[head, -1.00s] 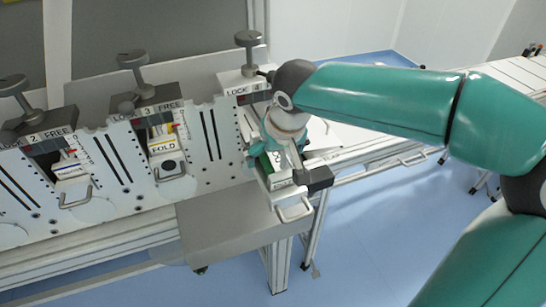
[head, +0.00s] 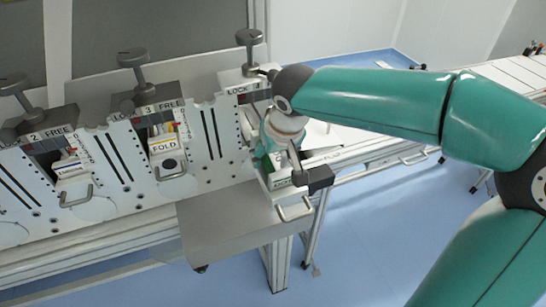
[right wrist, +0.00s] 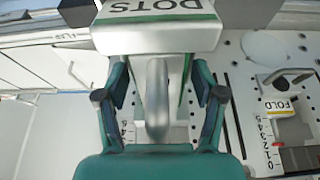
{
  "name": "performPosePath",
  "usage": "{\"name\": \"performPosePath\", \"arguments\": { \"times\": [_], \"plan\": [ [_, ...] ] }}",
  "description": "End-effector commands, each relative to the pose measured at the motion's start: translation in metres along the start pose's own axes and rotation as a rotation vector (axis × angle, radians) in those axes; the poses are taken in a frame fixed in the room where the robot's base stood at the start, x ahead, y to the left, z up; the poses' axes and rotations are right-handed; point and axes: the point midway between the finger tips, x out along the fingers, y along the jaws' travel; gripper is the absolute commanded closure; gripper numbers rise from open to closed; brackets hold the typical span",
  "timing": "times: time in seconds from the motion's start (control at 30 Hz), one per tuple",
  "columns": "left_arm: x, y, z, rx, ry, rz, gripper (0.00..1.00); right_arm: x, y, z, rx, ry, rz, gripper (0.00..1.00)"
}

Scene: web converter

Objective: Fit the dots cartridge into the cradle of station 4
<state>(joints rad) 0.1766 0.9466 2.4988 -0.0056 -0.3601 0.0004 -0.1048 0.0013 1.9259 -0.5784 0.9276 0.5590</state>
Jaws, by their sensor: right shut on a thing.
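My right gripper (head: 284,148) is over the rightmost visible station, whose lock plate (head: 238,90) reads LOCK; its number is hidden behind my arm. In the right wrist view the fingers (right wrist: 160,96) are on either side of a grey handle, shut on the dots cartridge (right wrist: 165,32), whose white top bears the DOTS label. In the head view the cartridge (head: 284,184) shows as a white and green block below the gripper, at the station's front. The cradle is mostly hidden by gripper and cartridge, so I cannot tell whether the cartridge is seated. My left gripper is not in view.
A grey shelf (head: 225,222) juts out below the panel. Clamp knobs (head: 249,38) rise above the stations. Blue floor lies open at the front right.

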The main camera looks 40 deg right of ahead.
Motion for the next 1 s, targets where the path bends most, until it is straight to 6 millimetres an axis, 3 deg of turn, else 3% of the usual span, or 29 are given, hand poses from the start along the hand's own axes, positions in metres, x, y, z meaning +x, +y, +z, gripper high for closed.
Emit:
{"name": "performPosePath", "arguments": {
  "times": [0.27,0.47,0.67,1.0],
  "plan": [
    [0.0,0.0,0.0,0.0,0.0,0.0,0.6,-0.005,0.0,-0.003,0.001,0.005,-0.001,0.97],
    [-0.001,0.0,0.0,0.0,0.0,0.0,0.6,-0.021,0.001,-0.01,0.002,0.006,0.0,0.97],
    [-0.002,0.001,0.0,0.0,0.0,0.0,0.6,-0.057,0.0,-0.025,0.003,0.01,-0.003,0.97],
    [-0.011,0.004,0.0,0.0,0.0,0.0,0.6,-0.137,0.0,-0.057,0.003,0.006,-0.002,0.97]
  ]
}}
